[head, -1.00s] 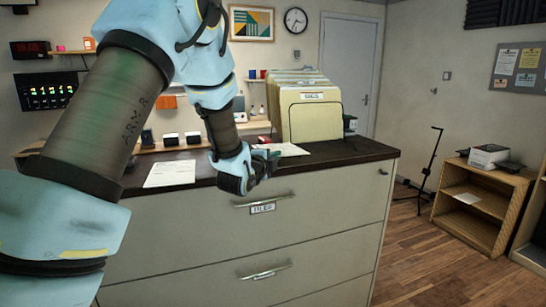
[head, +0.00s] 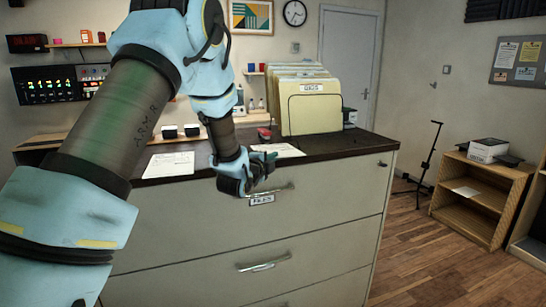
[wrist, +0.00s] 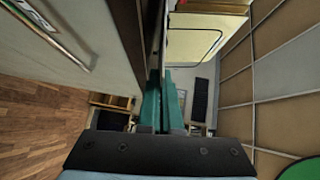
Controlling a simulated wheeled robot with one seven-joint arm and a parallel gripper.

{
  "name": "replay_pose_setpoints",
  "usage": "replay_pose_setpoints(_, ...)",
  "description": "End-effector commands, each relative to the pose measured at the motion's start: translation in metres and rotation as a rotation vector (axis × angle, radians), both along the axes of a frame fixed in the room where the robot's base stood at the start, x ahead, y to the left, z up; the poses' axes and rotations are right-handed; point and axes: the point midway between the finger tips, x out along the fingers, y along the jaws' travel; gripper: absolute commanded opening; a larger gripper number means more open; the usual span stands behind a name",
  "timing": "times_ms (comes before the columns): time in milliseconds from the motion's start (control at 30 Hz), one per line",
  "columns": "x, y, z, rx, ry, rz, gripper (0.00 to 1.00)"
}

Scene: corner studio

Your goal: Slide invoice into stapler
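My gripper (head: 266,160) is at the front edge of the cabinet top, with its teal fingers pointing right. It appears shut on a white sheet, likely the invoice (head: 283,150), which sticks out past the fingertips, low over the dark top. In the wrist view the fingers (wrist: 162,105) lie close together with a thin edge-on line between them. A small red thing, probably the stapler (head: 264,133), sits just behind the sheet, partly hidden. Whether the sheet touches it I cannot tell.
The cabinet (head: 330,215) has a dark top. Another printed sheet (head: 170,164) lies flat on it at the left. A rack of cream folders (head: 310,108) stands behind and right of the held sheet. A wooden shelf (head: 475,198) stands on the floor at the right.

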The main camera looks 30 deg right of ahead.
Motion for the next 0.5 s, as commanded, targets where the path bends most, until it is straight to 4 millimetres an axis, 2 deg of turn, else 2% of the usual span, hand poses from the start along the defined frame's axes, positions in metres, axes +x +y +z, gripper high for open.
replay_pose_setpoints(500, 0.025, -0.005, -0.002, 0.000, -0.001, 0.001, 0.00)
